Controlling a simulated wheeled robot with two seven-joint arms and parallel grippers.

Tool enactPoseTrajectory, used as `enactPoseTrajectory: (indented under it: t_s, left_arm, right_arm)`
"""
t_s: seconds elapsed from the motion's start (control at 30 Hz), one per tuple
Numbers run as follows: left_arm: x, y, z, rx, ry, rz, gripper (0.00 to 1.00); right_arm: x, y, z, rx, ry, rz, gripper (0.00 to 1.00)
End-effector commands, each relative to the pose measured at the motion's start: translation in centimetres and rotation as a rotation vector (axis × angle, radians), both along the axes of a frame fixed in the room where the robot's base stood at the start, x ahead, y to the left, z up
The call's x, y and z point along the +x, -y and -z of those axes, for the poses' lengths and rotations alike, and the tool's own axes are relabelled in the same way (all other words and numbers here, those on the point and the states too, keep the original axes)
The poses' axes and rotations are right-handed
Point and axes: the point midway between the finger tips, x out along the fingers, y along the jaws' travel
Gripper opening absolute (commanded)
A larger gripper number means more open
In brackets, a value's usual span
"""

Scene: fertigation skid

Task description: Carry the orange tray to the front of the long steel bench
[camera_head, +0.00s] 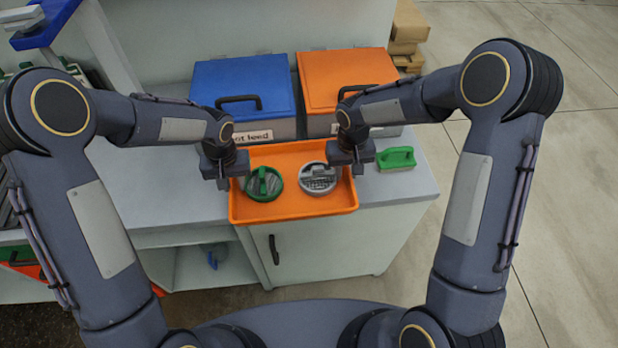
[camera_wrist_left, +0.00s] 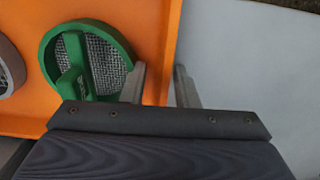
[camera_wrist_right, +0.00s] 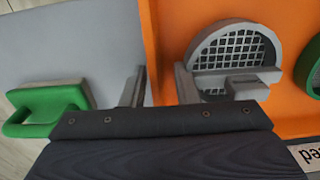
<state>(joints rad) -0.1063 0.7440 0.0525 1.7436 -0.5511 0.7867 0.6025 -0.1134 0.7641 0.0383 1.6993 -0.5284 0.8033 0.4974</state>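The orange tray (camera_head: 300,208) lies on a light grey worktop (camera_head: 405,182), its near side at the worktop's front edge. In it are a green round mesh strainer (camera_head: 264,183) and a grey one (camera_head: 318,178). My left gripper (camera_head: 222,178) is at the tray's left side; in the left wrist view its fingers (camera_wrist_left: 160,80) are apart, on either side of the orange rim. My right gripper (camera_head: 352,165) is at the right side; in the right wrist view its fingers (camera_wrist_right: 160,85) also stand apart across the rim. I cannot tell whether the worktop belongs to the long steel bench.
A blue-lidded bin (camera_head: 243,88) and an orange-lidded bin (camera_head: 345,75) stand behind the tray. A green-handled brush or block (camera_head: 396,159) lies right of it. Cardboard boxes (camera_head: 408,30) are at the back. Open floor (camera_head: 550,130) lies to the right.

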Motion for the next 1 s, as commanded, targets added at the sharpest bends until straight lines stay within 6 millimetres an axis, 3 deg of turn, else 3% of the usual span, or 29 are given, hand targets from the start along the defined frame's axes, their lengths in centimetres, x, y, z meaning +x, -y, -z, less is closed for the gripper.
enactPoseTrajectory:
  t_s: [0.37,0.8,1.0]
  left_arm:
    - [0.1,-0.1,-0.9,0.002,0.002,-0.001,0.28]
    - [0.0,-0.1,-9.4,0.000,0.004,0.000,0.28]
    - [0.0,-0.1,-11.6,0.001,0.000,-0.001,0.28]
  right_arm:
    - [0.0,0.1,0.0,-0.001,0.000,0.001,0.28]
    - [0.0,0.1,0.0,-0.002,0.000,0.001,0.28]
    - [0.0,0.1,0.0,-0.002,0.000,0.001,0.28]
